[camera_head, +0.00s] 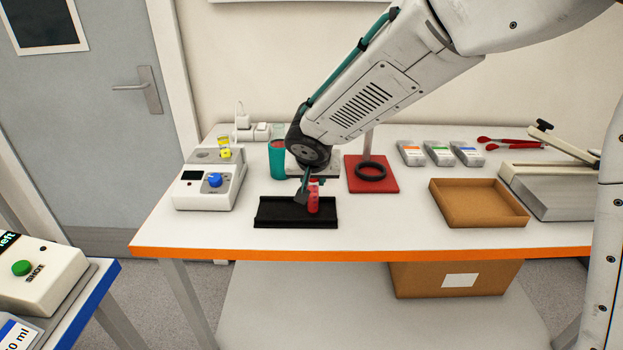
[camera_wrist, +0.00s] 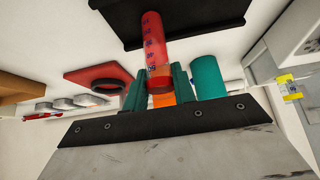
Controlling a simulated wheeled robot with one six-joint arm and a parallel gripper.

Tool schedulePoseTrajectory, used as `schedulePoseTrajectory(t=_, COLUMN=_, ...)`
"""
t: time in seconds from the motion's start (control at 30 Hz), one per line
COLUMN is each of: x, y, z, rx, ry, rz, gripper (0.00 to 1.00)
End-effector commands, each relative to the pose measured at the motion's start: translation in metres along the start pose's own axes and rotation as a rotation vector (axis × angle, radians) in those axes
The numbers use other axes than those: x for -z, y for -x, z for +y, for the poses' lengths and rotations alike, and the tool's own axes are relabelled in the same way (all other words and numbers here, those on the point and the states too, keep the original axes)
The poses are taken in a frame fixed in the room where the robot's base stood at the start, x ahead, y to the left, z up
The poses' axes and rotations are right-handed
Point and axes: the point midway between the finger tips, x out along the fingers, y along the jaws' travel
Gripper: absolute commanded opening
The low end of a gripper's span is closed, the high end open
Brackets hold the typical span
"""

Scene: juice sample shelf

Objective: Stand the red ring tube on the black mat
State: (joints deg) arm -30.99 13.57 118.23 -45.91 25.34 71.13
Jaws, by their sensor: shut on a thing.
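The red tube (camera_head: 314,203) is upright over the right part of the black mat (camera_head: 270,213), a flat tray-like piece near the table's front edge. My gripper (camera_head: 308,184) is shut on the tube's upper part. In the wrist view, the tube (camera_wrist: 154,42) shows clear red with dark markings, between the two teal fingers (camera_wrist: 160,92). Its far end overlaps the mat (camera_wrist: 205,15) there. I cannot tell whether its bottom touches the mat or hangs just above it.
A teal cup (camera_head: 277,162) stands behind the mat. A white device with a blue knob (camera_head: 214,180) is at left. A red stand base (camera_head: 384,184) with a black ring is right, then a brown tray (camera_head: 478,221). White table is clear around the mat.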

Motion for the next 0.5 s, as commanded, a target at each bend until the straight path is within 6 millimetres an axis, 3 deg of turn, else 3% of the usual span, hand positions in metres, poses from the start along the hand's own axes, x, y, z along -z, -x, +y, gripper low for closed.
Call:
schedulePoseTrajectory(t=0.1, x=-0.0013, y=-0.0006, z=-0.0005, rx=0.0, ry=0.001, rz=-0.002, gripper=0.0)
schedulePoseTrajectory(t=0.13, x=-0.0015, y=-0.0007, z=-0.0006, rx=0.0, ry=0.001, rz=-0.003, gripper=0.29)
schedulePoseTrajectory(t=0.2, x=-0.0016, y=-0.0007, z=-0.0007, rx=0.0, ry=0.001, rz=-0.003, gripper=0.48)
schedulePoseTrajectory(t=0.5, x=-0.0008, y=0.0008, z=-0.0001, rx=0.0, ry=0.0, rz=-0.001, gripper=0.48)
